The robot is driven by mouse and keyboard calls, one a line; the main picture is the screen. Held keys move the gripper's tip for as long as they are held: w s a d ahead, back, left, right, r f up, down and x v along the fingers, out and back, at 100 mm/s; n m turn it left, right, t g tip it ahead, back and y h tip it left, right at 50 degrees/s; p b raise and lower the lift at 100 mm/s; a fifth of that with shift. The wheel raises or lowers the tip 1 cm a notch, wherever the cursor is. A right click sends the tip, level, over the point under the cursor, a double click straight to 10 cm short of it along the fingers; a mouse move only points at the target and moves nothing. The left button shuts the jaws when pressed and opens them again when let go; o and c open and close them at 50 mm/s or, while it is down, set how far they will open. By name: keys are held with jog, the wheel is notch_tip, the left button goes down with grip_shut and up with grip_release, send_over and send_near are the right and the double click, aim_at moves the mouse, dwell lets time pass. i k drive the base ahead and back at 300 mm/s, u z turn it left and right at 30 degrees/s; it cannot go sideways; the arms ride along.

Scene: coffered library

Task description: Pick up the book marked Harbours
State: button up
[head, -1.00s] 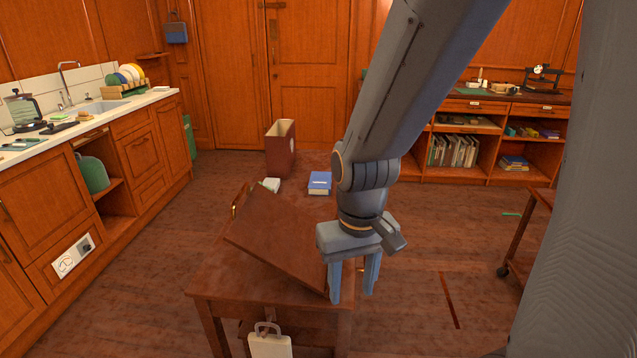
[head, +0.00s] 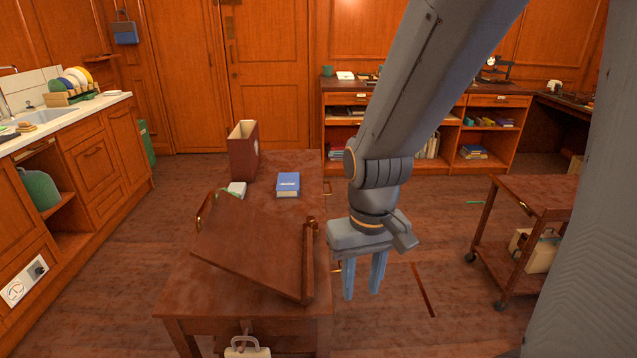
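A blue book (head: 288,185) with a pale title on its cover lies flat on the far part of the wooden table (head: 190,295). The title is too small to read, so I cannot tell whether it says Harbours. My gripper (head: 362,292) points down in front of the table's right side, apart from the book and nearer to me. Its two fingers are spread with a gap between them, and nothing shows between them.
A sloped wooden board (head: 255,245) stands on the near part of the table. A dark red box file (head: 243,150) and a small white item (head: 237,188) are beside the book. A wheeled cart (head: 530,195) is at the right. Floor between is mostly clear.

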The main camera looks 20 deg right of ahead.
aim_at(288, 184)
jog(key=z, duration=1.3)
jog(key=i, duration=2.8)
jog(key=u, duration=3.05)
jog(key=i, duration=0.45)
jog(key=u, duration=0.05)
